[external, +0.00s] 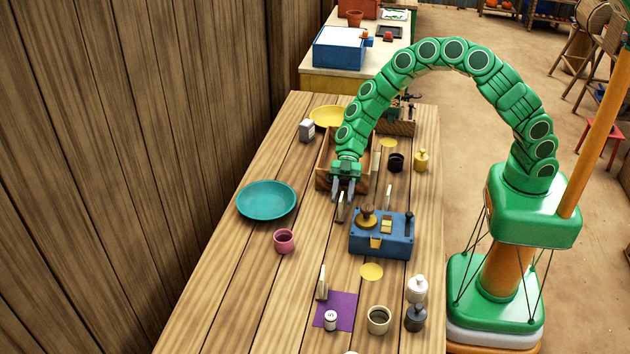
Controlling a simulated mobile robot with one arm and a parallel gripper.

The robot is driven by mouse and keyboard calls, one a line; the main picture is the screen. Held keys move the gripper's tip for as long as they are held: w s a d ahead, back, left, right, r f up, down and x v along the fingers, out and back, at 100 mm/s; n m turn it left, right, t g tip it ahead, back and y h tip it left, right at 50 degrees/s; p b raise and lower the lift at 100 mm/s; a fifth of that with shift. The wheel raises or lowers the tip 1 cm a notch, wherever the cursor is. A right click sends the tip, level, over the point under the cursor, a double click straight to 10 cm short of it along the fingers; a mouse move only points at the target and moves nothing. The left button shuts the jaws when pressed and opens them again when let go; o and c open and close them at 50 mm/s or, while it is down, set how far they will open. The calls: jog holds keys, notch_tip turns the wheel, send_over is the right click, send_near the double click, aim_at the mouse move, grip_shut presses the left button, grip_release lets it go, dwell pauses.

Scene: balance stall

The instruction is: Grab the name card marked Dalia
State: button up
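Several thin pale upright pieces that look like name cards stand on the wooden table. One card (341,208) is just below my gripper (343,192), near the table's middle. A second card (388,196) stands to its right, behind the blue box. A third card (321,284) stands at the front beside the purple cloth, and another pale upright piece (376,162) is beside the wooden crate. No lettering is readable, so I cannot tell which is marked Dalia. My gripper points down with its two fingers apart; nothing shows between them. Whether they touch the nearest card is unclear.
The wooden crate (325,178) is behind my gripper. A teal plate (266,199) and pink cup (284,240) are left. The blue box (368,242) is right. A purple cloth (345,310), weights and a cup (378,320) are in front. The table's left front is clear.

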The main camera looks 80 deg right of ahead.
jog(key=shift+a+f, duration=0.2)
jog(key=shift+a, duration=0.25)
grip_shut()
